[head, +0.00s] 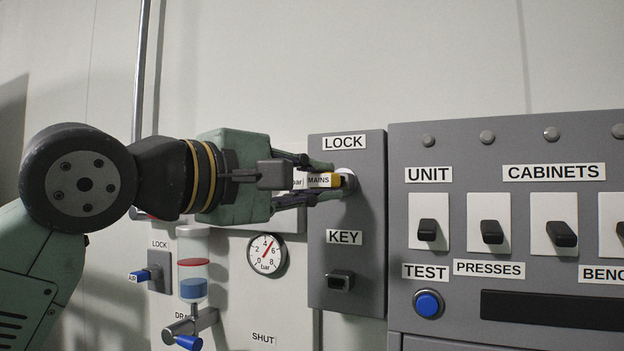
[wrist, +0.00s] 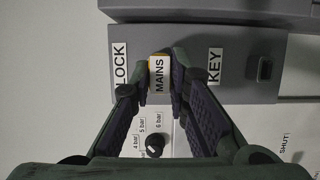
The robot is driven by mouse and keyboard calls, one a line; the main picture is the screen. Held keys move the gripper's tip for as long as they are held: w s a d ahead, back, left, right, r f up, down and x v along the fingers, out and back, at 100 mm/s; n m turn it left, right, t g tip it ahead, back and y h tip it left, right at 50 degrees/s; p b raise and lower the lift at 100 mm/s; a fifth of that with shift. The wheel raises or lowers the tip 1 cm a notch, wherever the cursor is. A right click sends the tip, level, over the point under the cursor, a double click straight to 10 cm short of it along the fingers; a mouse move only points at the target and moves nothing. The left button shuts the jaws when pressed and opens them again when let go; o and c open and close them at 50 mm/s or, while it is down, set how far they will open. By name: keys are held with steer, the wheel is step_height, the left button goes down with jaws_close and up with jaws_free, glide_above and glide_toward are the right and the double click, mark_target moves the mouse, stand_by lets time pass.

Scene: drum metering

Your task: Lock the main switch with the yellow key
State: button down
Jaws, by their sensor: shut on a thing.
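The yellow key (head: 337,178) carries a white tag reading MAINS and sits between the fingers of my gripper (head: 328,182). In the wrist view my gripper (wrist: 161,80) is shut on the key (wrist: 158,72), with the MAINS tag facing the camera. The key's far end is at the round lock of the main switch on the grey LOCK box (head: 365,230). The fingers and tag hide how deep it sits in the lock. The LOCK label (head: 344,143) is above it. A black KEY holder (head: 340,281) is lower on the same box.
A grey panel (head: 460,150) with several black switches and a blue button (head: 428,304) stands at the right. A pressure gauge (head: 267,255), a filter bowl (head: 193,275) and a blue-handled AIR lock (head: 155,272) are below my arm. The wall above is clear.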

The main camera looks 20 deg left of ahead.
steer(key=shift+w, duration=1.4)
steer(key=c, duration=1.5)
jaws_free()
steer(key=shift+o, duration=0.2)
steer(key=v, duration=1.2)
